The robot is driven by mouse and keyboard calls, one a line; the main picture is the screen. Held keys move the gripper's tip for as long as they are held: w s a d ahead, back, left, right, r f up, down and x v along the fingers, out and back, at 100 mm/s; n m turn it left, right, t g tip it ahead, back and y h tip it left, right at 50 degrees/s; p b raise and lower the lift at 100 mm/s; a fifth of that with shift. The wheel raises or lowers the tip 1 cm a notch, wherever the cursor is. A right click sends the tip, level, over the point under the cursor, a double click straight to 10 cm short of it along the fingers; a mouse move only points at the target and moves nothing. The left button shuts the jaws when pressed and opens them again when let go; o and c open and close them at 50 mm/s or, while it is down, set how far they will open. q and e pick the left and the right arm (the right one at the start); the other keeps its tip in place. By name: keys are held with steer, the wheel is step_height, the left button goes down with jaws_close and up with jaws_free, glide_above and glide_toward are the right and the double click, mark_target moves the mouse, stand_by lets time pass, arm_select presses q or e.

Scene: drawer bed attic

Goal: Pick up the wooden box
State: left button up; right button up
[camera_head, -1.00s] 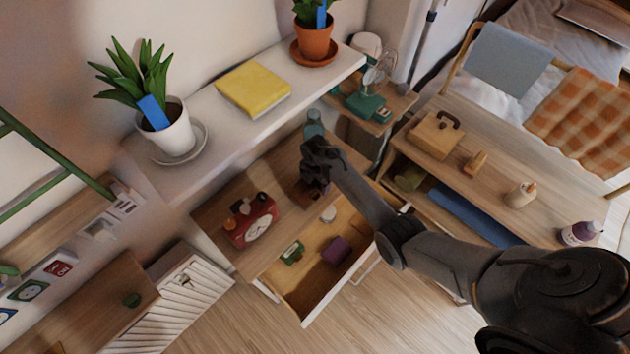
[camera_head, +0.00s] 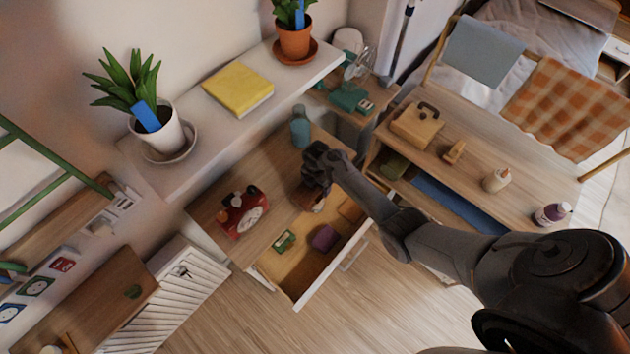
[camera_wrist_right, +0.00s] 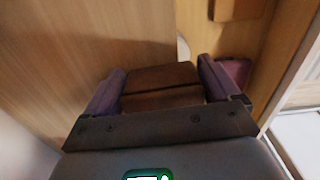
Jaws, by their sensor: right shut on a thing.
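A dark brown wooden box (camera_head: 310,198) shows partly below my right gripper (camera_head: 318,172), by the dresser top's front edge above the open drawer. In the right wrist view the box (camera_wrist_right: 162,92) sits between the two fingers of my right gripper (camera_wrist_right: 160,80), which is shut on it. The gripper hides much of the box in the head view, and I cannot tell whether it is clear of the dresser top. My left gripper is not in view.
The open drawer (camera_head: 300,298) holds a green item (camera_head: 284,240), a purple item (camera_head: 324,238) and a tan block (camera_head: 350,210). A light box with a handle (camera_head: 416,126) stands on the desk.

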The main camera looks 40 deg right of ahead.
steer(key=o, duration=0.9)
steer(key=shift+o, duration=0.2)
steer(key=shift+r, duration=0.1)
step_height(320, 180, up, 9)
steer(key=p, duration=0.2)
steer(key=shift+r+p, duration=0.1)
steer(key=shift+p, duration=0.2)
steer(key=shift+r, duration=0.7)
